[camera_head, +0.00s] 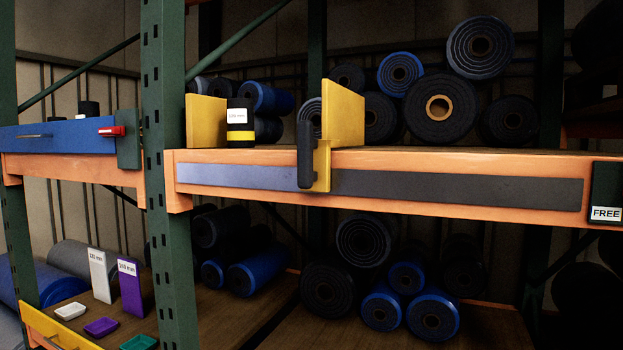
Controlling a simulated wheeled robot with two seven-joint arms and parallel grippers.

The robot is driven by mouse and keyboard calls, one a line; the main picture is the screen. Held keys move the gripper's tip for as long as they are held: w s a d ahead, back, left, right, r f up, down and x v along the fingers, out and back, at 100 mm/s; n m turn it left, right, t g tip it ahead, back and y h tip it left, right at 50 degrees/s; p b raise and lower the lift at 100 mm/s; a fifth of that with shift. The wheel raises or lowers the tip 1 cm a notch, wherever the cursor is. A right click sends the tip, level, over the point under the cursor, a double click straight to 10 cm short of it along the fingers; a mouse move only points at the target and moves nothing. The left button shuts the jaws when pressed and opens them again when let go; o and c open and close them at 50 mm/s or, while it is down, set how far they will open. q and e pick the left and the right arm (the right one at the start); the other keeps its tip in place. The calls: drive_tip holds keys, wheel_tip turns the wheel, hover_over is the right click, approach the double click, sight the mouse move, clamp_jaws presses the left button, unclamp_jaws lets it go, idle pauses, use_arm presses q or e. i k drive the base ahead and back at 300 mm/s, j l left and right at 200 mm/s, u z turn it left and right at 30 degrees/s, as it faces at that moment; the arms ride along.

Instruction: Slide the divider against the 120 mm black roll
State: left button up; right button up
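The black roll (240,127) stands upright on the upper orange shelf, with a white label and a yellow band. The label is small but seems to read 120 mm. A fixed-looking yellow plate (205,121) is close on its left. The yellow divider (343,112) stands to the right of the roll, with a clear gap between them. Its black handle (305,155) hangs over the shelf's front edge, in front of the grey rail strip (450,192). Neither of my grippers shows in this view.
Black and blue rolls (438,107) are stacked behind and right of the divider. A green post (166,150) stands left of the shelf. A FREE sign (605,213) is at the right end. White (101,275) and purple (130,287) labelled blocks stand below left.

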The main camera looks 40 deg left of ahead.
sight(343, 110)
drive_tip(key=u, duration=1.15)
